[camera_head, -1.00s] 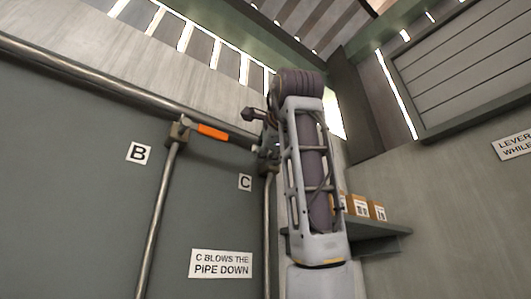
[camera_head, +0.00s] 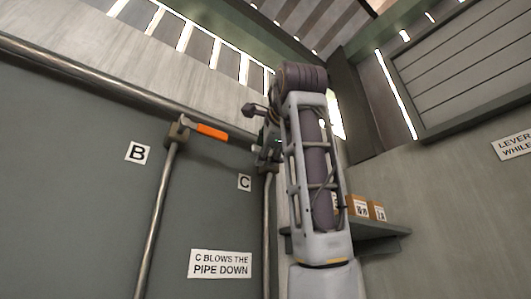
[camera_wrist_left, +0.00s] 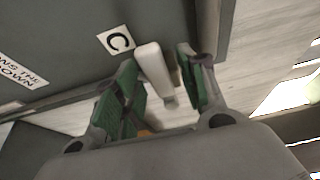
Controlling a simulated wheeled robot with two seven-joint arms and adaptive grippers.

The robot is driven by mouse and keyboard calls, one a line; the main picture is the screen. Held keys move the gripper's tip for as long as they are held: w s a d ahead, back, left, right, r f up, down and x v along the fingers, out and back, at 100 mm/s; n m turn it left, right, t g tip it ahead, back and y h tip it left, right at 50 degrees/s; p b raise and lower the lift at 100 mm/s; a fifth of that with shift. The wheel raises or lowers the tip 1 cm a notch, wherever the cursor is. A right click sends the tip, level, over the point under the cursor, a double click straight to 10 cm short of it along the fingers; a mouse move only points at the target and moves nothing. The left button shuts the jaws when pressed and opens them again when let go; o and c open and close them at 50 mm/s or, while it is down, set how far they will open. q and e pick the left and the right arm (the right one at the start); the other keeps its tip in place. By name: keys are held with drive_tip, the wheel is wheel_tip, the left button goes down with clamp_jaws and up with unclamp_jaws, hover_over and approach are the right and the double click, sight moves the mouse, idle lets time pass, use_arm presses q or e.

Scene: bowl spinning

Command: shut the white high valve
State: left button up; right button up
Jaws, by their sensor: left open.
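The white lever (camera_wrist_left: 155,68) of the valve beside the C label shows in the left wrist view, between the two green-padded fingers of my left gripper (camera_wrist_left: 158,62). The fingers stand apart on either side of it, and I cannot tell whether either touches it. My left arm covers the lever there, and most of the gripper is hidden. My right gripper is in neither view.
Valve B (camera_head: 179,130) with an orange lever (camera_head: 211,132) is to the left of C. A long pipe (camera_head: 90,78) runs along the wall top. A shelf (camera_head: 375,231) with small boxes (camera_head: 361,206) is right of my arm. A sign (camera_head: 220,264) reads "C blows the pipe down".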

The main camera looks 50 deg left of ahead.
use_arm(q)
drive_tip(key=v, duration=1.1)
drive_tip(key=shift+w+a, duration=0.1)
idle(0.5)
